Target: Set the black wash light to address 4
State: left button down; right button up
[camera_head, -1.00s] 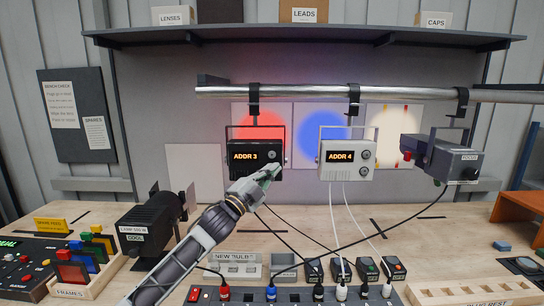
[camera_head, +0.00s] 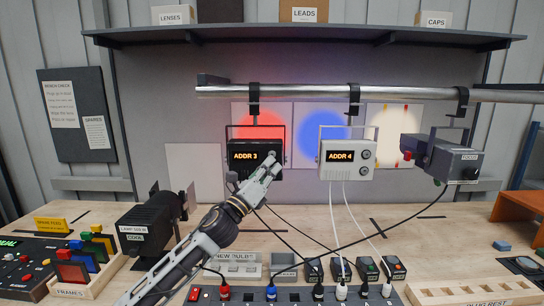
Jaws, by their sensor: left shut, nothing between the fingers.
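The black wash light (camera_head: 240,147) hangs from the rail, and its orange display reads ADDR 3. It throws a red glow on the panel behind. My left gripper (camera_head: 272,160) is shut and empty, with its tips over the right part of this light's front, where they hide its buttons. I cannot tell whether they touch. The white wash light (camera_head: 333,173) to the right reads ADDR 4 and shows two round buttons on its right side. My right gripper is not in view.
A metal rail (camera_head: 400,93) runs above the lights. A dark spotlight (camera_head: 450,160) hangs at right. A black lamp (camera_head: 150,222) and a frames box (camera_head: 92,285) stand at left. Cables run down to a socket strip (camera_head: 255,296) at the front.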

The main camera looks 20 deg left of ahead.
aim_at(272, 154)
pick_arm(q)
jog(key=m, duration=0.9)
jog(key=shift+s+a+r, duration=0.1)
jog(key=shift+a+r, duration=0.1)
jog(key=shift+r, duration=0.05)
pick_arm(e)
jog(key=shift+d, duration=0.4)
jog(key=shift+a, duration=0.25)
pick_arm(q)
jog(key=shift+w, duration=0.2)
jog(key=w+a+b, duration=0.1)
jog(key=w+a, duration=0.1)
jog(key=w, duration=0.6)
jog(key=shift+a, duration=0.2)
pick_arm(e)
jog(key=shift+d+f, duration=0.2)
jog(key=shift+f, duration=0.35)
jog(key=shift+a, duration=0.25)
